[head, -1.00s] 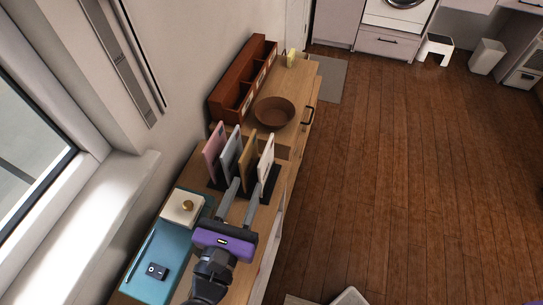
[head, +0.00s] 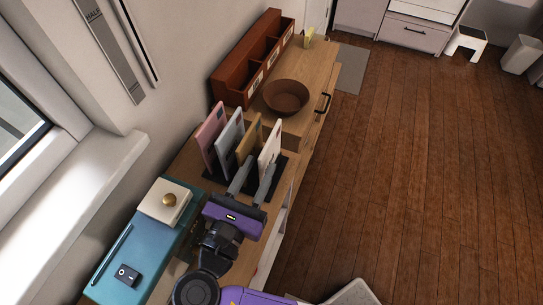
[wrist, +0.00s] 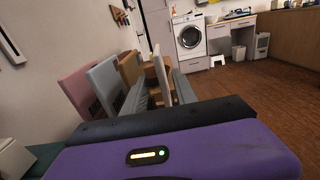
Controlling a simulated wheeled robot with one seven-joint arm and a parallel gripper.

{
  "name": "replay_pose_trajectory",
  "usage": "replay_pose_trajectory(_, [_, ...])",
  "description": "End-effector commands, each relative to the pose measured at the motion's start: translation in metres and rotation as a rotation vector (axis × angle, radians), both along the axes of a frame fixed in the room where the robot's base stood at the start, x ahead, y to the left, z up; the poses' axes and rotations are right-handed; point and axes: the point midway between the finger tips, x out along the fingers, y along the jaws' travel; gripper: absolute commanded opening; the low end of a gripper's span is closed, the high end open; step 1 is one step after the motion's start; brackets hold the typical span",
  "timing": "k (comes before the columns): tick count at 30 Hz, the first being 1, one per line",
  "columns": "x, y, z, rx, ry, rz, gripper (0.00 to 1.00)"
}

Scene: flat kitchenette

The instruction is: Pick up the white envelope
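The white envelope (head: 270,145) stands upright at the right end of a row in a dark rack (head: 214,177) on the wooden cabinet. It also shows in the wrist view (wrist: 161,77). My gripper (head: 260,168) is open, its two grey fingers pointing at the near edge of the white envelope. In the wrist view, the envelope appears in the gap between the fingers (wrist: 160,85), closer to the right one. I cannot tell whether either finger touches it. The envelope's lower part is partly hidden by the fingers.
Left of it in the rack stand a tan envelope (head: 248,140), a grey-blue one (head: 230,138) and a pink one (head: 209,136). A brown bowl (head: 286,97) and a red-brown organizer (head: 246,66) stand behind. A white box (head: 164,203) on a teal mat (head: 150,240) lies front left.

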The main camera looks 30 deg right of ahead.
Motion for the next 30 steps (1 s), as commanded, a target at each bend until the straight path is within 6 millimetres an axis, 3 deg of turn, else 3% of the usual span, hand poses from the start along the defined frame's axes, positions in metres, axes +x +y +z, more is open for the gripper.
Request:
replay_pose_trajectory(13, [0.029,-0.047,0.001,0.0,0.0,-0.003,0.34])
replay_pose_trajectory(23, [0.035,-0.054,0.0,0.0,0.0,-0.001,0.34])
replay_pose_trajectory(28, [0.035,-0.053,0.0,0.0,0.0,-0.001,0.04])
replay_pose_trajectory(30, [0.035,-0.053,0.0,0.0,0.0,-0.001,0.0])
